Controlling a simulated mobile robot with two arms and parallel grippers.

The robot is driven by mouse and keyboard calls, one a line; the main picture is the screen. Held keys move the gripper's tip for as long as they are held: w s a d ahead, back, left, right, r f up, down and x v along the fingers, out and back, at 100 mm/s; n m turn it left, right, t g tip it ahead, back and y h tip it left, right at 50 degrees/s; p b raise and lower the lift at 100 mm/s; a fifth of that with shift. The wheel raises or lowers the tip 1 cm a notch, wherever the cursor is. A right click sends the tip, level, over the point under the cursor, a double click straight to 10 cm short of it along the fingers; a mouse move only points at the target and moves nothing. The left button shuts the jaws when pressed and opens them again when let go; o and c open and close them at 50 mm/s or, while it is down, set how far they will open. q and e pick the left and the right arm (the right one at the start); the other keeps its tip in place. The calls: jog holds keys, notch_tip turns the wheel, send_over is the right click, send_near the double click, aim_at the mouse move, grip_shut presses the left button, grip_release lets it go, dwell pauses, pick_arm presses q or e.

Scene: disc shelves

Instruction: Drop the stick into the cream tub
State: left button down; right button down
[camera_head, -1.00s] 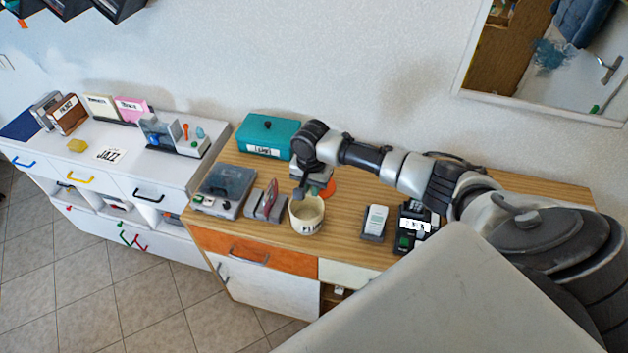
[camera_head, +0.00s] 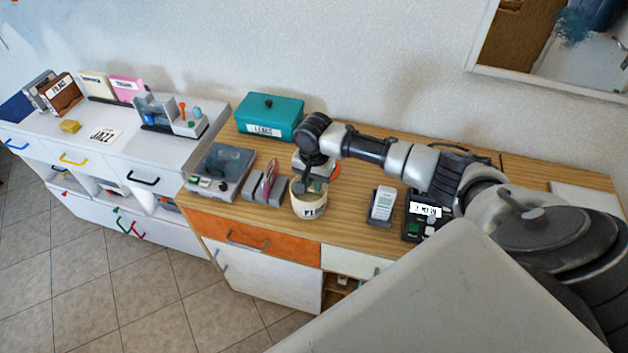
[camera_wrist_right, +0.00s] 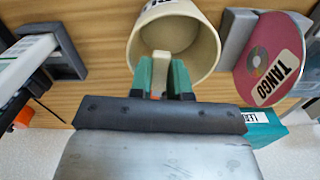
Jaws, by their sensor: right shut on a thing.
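The cream tub (camera_head: 310,207) stands on the wooden cabinet top, its label only partly readable. My right gripper (camera_head: 314,188) points down at the tub's mouth and covers part of it. In the right wrist view the tub (camera_wrist_right: 205,38) opens toward me, with the green fingers of my right gripper (camera_wrist_right: 162,80) at its mouth. The fingers are shut on the stick (camera_wrist_right: 161,66), a narrow pale piece showing between them against the inside of the tub. How deep the stick reaches is hard to tell. My left gripper is not in view.
A disc stand (camera_head: 266,187) with a disc labelled TANGO (camera_wrist_right: 270,62) is left of the tub. A player (camera_head: 222,170) stands farther left, and a teal box (camera_head: 270,117) behind. A phone in a cradle (camera_head: 382,205) and a card terminal (camera_head: 420,220) are to the right.

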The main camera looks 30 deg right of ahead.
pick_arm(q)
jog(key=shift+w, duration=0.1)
pick_arm(e)
jog(key=c, duration=1.1)
grip_release()
jog(key=shift+c, duration=0.2)
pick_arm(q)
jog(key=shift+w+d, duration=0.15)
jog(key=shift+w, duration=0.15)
pick_arm(e)
jog(key=shift+o, duration=0.7)
pick_arm(q)
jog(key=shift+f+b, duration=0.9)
jog(key=shift+b, duration=0.05)
pick_arm(e)
notch_tip(320, 180, up, 11)
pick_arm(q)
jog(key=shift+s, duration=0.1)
pick_arm(e)
jog(key=shift+a+f, duration=0.1)
jog(key=shift+f, duration=0.05)
